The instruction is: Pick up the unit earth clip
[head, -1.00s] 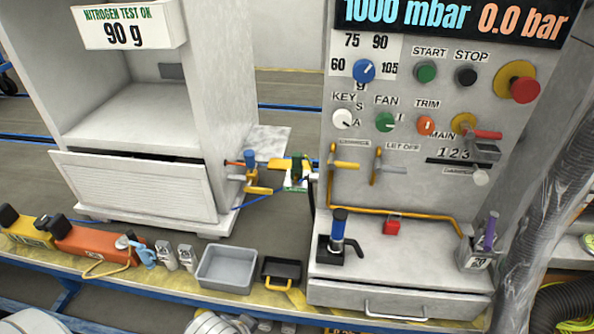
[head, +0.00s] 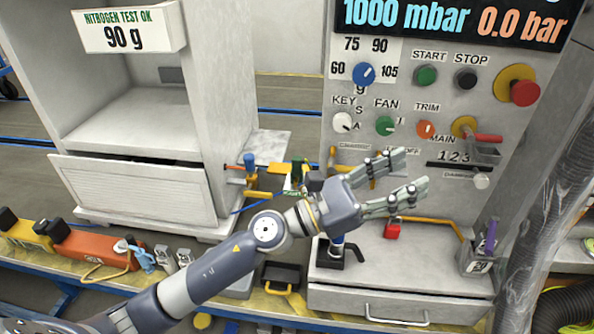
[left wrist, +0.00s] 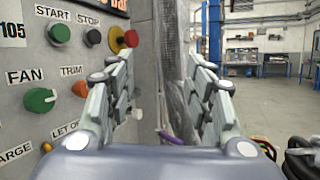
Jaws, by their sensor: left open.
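My left gripper (head: 412,172) reaches in front of the control panel, its fingers spread and pointing right. In the left wrist view the fingers (left wrist: 160,85) are apart with nothing between them. I cannot tell for certain which thing is the unit earth clip. A small green and yellow fitting (head: 297,173) sits left of the panel, beside the cabinet, apart from my gripper and partly hidden by other parts. Two small grey clip-like pieces (head: 175,258) lie on the bench at the left. My right gripper is not in view.
The control panel (head: 440,110) carries knobs, buttons and a red-handled lever (head: 488,136). A purple-handled tool stands in a grey holder (head: 478,262). A black tray (head: 283,276) is below my arm. A clear-wrapped hose (head: 545,200) hangs at the right.

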